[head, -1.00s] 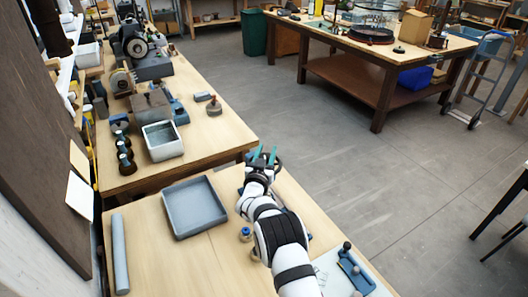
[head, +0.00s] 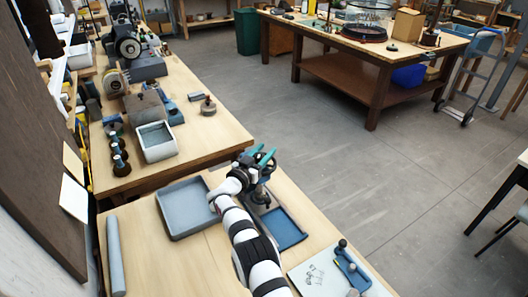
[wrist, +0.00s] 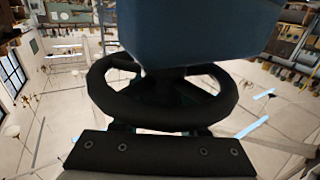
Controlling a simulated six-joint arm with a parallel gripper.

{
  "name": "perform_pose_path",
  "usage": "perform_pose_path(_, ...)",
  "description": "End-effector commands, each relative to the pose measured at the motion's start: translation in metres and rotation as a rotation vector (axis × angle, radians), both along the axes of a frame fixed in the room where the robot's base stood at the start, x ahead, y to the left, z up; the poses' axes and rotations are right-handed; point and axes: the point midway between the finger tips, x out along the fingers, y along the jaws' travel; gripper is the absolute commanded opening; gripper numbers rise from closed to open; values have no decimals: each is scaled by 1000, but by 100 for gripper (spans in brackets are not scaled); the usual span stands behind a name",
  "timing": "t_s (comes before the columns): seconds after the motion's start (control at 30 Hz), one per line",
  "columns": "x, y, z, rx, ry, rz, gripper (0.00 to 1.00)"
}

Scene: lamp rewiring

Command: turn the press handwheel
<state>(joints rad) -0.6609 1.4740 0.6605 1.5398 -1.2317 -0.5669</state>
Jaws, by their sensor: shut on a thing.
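The press handwheel is a dark ring with spokes (wrist: 105,95), filling the middle of the wrist view, with a blue body (wrist: 200,30) above it. In the head view the wheel is mostly hidden by my gripper (head: 262,157), whose teal fingers stick up at the far edge of the near bench. My gripper is shut on the near part of the handwheel rim. In the wrist view the fingers are almost wholly hidden behind the rim, so the exact contact does not show. Below the wheel in the head view, part of the dark press stand shows.
A blue tray (head: 288,238) lies right of my arm, and a grey tray (head: 172,224) lies left of it. A grey cylinder (head: 115,262) lies at the left. A white board with a blue tool (head: 352,270) is at the front right. Open floor lies beyond the bench.

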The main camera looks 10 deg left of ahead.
Motion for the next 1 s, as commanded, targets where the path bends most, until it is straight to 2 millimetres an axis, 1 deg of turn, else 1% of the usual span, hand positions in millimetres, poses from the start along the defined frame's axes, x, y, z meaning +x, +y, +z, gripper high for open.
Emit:
perform_pose_path(0.17, 1, 0, 3, -1, -5, -1, 0)
perform_pose_path(0.2, 1, 0, 3, -1, -5, -1, 46)
perform_pose_path(0.33, 0, 0, 2, -1, -4, -1, 69)
perform_pose_path(0.37, 0, 0, 2, -1, -4, -1, 72)
perform_pose_path(0.63, 0, 0, 1, -1, -2, 0, 72)
perform_pose_path(0.77, -9, 3, 1, -1, 0, 1, 72)
perform_pose_path(0.87, -25, 8, 2, -2, 1, 3, 72)
perform_pose_path(1.0, -63, 19, 1, -3, 1, 4, 72)
